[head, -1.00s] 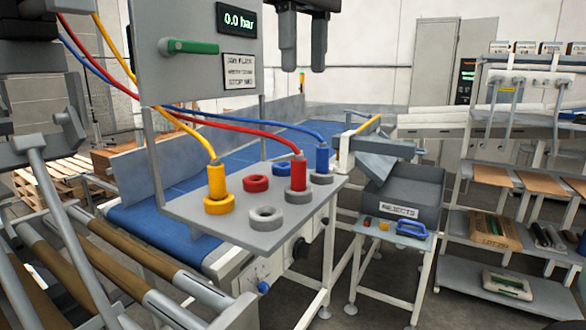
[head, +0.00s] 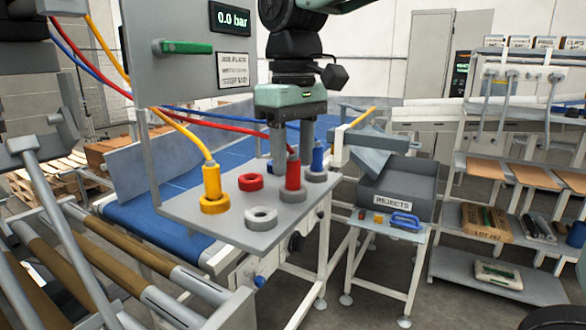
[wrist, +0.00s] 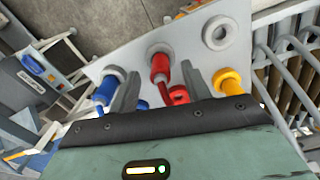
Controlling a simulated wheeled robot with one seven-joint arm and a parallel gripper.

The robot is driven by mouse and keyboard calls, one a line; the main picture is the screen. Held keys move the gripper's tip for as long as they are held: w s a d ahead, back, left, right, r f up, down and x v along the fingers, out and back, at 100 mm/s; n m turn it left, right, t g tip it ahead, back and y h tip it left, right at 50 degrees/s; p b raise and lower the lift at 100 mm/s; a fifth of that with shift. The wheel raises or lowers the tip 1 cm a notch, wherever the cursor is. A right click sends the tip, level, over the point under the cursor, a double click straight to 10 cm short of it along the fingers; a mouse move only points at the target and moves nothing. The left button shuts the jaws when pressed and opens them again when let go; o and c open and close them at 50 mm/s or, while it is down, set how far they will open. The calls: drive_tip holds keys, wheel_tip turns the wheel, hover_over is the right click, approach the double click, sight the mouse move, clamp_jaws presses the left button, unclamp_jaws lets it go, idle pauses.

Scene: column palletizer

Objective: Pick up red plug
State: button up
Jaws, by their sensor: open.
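The red plug (head: 292,176) stands upright on a grey ring socket on the grey shelf (head: 190,208), with a red hose from its top. In the wrist view the red plug (wrist: 160,66) shows between my fingertips. My gripper (head: 292,158) is open and points down, its fingers at the plug's upper part or just behind it. I see no clear contact. The red ring socket (head: 250,182) is empty, left of the plug. A blue plug (head: 318,157) stands close on the right, and a yellow plug (head: 211,182) stands in a yellow ring on the left.
An empty grey ring (head: 261,217) lies at the shelf's front. A gauge panel with a green handle (head: 187,48) rises at the left. Yellow, red and blue hoses cross near my gripper. A rejects bin (head: 398,190) stands to the right.

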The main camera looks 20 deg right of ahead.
sight(293, 159)
drive_tip(key=shift+f, duration=1.25)
drive_tip(key=c, duration=1)
wheel_tip(293, 159, up, 10)
drive_tip(key=shift+r+b, duration=0.1)
drive_tip(key=shift+b, duration=0.6)
